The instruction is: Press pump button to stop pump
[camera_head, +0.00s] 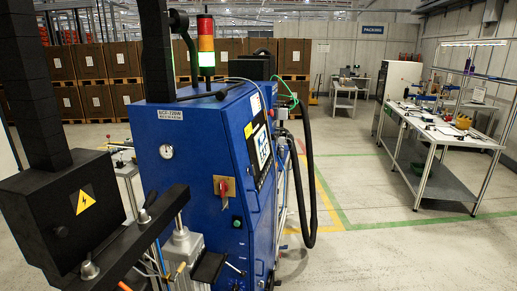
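A blue pump cabinet (205,150) stands in the middle. Its front carries a red rotary switch (223,188) on a yellowish plate and a small round green button (237,222) below it to the right. A control panel with a screen (262,148) is on the cabinet's right-hand face, seen at a steep angle. Its small buttons cannot be made out, and which control is the pump button cannot be told. A signal tower (206,45) on top has red, orange and bright green sections. Neither of my grippers is in view.
A black box with a yellow lightning sign (62,212) and a black beam (125,240) fill the lower left. A dark hose (307,170) hangs right of the cabinet. A workbench (440,130) stands at the right. Floor between is clear. Stacked cartons (88,62) line the back.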

